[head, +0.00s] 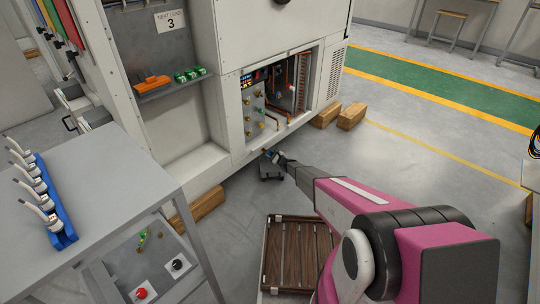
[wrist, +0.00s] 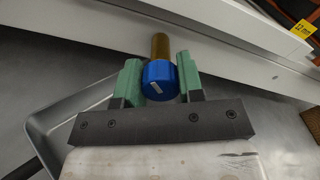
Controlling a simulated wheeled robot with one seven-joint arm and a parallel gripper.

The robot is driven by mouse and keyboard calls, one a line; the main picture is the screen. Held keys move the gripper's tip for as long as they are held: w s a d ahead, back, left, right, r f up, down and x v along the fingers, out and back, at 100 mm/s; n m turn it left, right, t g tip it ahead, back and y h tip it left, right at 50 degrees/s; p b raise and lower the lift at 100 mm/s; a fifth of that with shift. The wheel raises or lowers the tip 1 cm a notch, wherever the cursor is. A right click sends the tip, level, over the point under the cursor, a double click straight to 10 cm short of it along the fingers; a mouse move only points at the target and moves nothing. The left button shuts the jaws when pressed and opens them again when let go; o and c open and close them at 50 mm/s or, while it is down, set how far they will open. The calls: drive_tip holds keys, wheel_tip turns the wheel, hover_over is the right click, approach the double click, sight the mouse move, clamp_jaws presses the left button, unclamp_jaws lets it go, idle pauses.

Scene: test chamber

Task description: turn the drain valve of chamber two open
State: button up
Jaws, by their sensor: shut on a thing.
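A blue valve knob (wrist: 159,80) with a pale mark on its face sits on a brass stem (wrist: 160,46) in the wrist view. The stem points toward the white chamber's lower edge. My gripper (wrist: 158,74) has its green fingers on either side of the knob and is shut on it. In the head view my gripper (head: 274,157) is low, just under the front edge of the white chamber (head: 222,165). The knob is too small there to make out its angle. Which chamber number this is cannot be told.
A grey tray (wrist: 50,120) lies below the knob. The open chamber bay holds a panel with fittings (head: 254,112) and copper pipes. Wooden blocks (head: 351,116) stand by the chamber. A slatted wooden pallet (head: 290,255) lies in front. A grey table (head: 110,175) stands left.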

drive_tip(key=n, duration=0.4)
drive_tip(key=shift+s+n, duration=0.1)
drive_tip(key=shift+n, duration=0.2)
drive_tip(key=shift+f+n, duration=0.15)
drive_tip(key=shift+n, duration=2.15)
drive_tip(key=o, duration=0.9)
drive_tip(key=v, duration=1)
drive_tip(key=shift+s+d, duration=0.3)
